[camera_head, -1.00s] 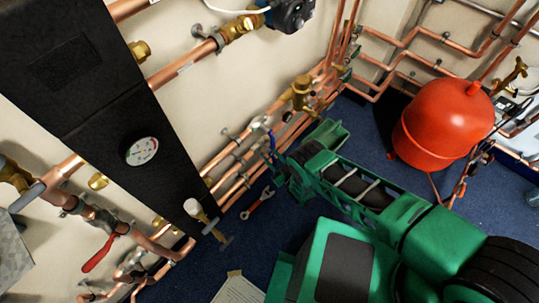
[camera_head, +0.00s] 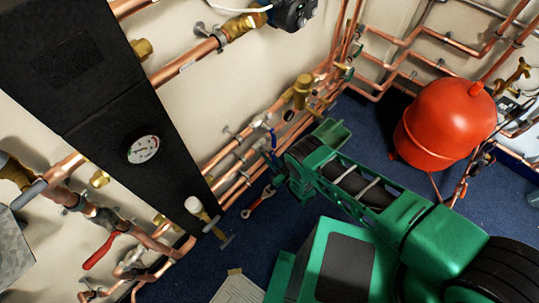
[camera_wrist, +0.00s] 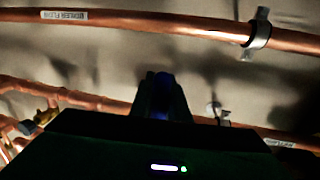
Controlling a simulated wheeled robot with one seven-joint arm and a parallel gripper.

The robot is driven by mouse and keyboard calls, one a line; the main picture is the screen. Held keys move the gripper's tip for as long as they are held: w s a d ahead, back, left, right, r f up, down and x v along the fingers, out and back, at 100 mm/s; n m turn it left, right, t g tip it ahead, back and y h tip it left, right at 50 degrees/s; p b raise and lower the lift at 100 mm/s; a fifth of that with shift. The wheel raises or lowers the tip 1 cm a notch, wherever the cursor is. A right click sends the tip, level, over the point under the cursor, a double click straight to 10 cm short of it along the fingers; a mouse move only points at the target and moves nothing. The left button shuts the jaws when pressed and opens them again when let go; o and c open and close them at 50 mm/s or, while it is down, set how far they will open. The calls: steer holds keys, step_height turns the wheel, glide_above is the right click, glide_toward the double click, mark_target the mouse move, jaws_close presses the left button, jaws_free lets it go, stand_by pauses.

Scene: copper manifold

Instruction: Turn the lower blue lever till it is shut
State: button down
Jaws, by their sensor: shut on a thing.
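A blue lever (camera_head: 273,138) shows by the low copper pipes in the head view, just above the end of my green arm. My gripper (camera_head: 270,158) is at these pipes, small and partly hidden by my wrist. In the wrist view my dark gripper fingers (camera_wrist: 162,98) are shut around a blue piece (camera_wrist: 161,82), which I take to be a lever handle. Its valve body and most of its length are hidden. A brass valve with a dark blue part (camera_wrist: 30,126) sits at the left of the wrist view, apart from my fingers.
Copper pipes (camera_wrist: 220,27) on clips run along the wall close to my gripper. A brass valve (camera_head: 302,91) stands above it. A red-handled wrench (camera_head: 259,201) lies on the blue floor below.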

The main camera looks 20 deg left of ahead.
steer(key=shift+s+a, duration=0.1)
steer(key=shift+s, duration=0.15)
steer(key=c, duration=1.7)
jaws_free()
steer(key=v, duration=1)
steer(key=shift+s+d, duration=0.1)
steer(key=shift+d, duration=0.3)
